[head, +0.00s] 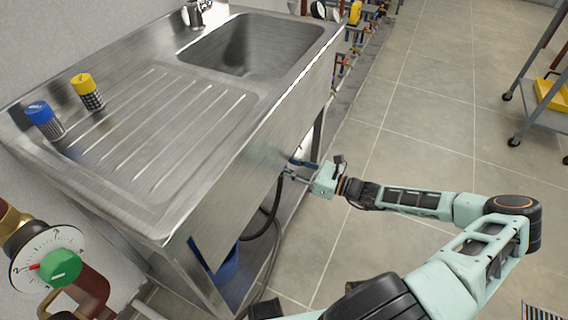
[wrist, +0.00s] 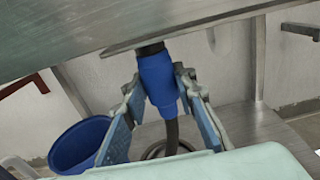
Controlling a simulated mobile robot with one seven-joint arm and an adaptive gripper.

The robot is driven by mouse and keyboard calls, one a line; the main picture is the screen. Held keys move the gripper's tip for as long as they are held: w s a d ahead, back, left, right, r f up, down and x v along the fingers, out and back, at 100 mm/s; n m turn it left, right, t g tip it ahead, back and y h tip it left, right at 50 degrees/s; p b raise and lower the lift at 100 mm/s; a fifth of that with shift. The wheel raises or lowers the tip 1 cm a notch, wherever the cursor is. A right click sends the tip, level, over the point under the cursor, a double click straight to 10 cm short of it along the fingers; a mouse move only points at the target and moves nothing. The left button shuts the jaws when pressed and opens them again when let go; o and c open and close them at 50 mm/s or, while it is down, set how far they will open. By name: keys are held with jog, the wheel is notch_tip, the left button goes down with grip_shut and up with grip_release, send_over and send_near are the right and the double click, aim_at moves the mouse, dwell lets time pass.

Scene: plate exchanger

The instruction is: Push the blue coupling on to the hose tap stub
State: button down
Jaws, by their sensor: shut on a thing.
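In the wrist view the blue coupling (wrist: 158,80) stands almost upright between the fingers of my gripper (wrist: 156,86), which is shut on it. A dark hose (wrist: 171,134) runs down from its lower end. A short dark piece (wrist: 150,49), likely the tap stub, shows between the coupling's top and the steel edge above. The coupling's top meets this piece; how far it is pushed on I cannot tell. In the head view my gripper (head: 295,170) is at the sink unit's front, below the rim, and the coupling is mostly hidden there.
The steel sink unit (head: 180,130) overhangs my gripper. A blue bucket (wrist: 78,146) stands below, left of the coupling in the wrist view. Blue-topped (head: 43,118) and yellow-topped (head: 86,91) containers stand on the drainboard. The floor to the right is mostly clear before a trolley (head: 540,115).

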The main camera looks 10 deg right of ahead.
jog(key=shift+f, duration=0.25)
jog(key=shift+f, duration=0.3)
jog(key=shift+f, duration=0.1)
jog(key=shift+f+b, duration=1.75)
jog(key=shift+f, duration=0.7)
jog(key=shift+f+b, duration=0.6)
jog(key=shift+f, duration=0.35)
